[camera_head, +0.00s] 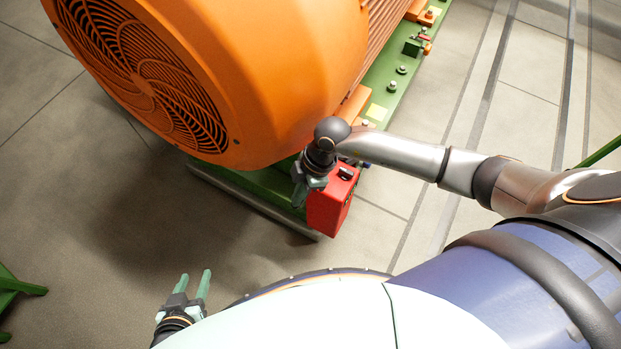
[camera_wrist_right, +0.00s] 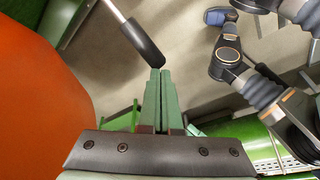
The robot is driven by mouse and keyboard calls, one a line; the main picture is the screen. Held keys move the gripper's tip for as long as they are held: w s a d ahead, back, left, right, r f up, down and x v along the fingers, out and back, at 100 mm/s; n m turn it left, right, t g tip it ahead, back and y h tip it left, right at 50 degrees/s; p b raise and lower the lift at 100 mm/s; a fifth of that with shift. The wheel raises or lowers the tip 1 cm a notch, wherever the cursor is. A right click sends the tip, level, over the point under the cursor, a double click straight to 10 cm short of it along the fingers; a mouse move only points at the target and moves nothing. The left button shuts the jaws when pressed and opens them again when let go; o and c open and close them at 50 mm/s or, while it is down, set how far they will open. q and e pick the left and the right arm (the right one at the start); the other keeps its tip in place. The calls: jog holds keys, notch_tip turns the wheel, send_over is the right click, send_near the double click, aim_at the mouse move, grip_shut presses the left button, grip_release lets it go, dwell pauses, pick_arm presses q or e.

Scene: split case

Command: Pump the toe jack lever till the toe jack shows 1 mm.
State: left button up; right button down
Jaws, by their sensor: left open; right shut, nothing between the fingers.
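The red toe jack (camera_head: 328,207) stands at the near corner of the green base frame, below the orange motor. I cannot read any value on it. My right gripper (camera_head: 299,194) is beside the jack's left side in the head view. In the right wrist view its fingers (camera_wrist_right: 160,75) are shut and empty. The lever (camera_wrist_right: 142,42), a metal rod with a black grip, ends right by the fingertips there; I cannot tell if they touch. I cannot make out the lever in the head view. My left gripper (camera_head: 194,284) is open and empty, low over the floor, away from the jack.
The large orange motor (camera_head: 290,80) with its round fan grille overhangs the jack. The green base frame (camera_head: 390,62) carries bolts and small fittings. Green legs (camera_head: 18,286) of something stand at the lower left. The tiled floor between is clear.

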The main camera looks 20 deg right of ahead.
dwell(0.3)
notch_tip(320, 180, up, 7)
jog(key=p, duration=0.7)
jog(key=shift+w+d+p, duration=0.15)
jog(key=shift+d+p, duration=0.05)
jog(key=shift+p, duration=0.1)
jog(key=shift+f, duration=0.1)
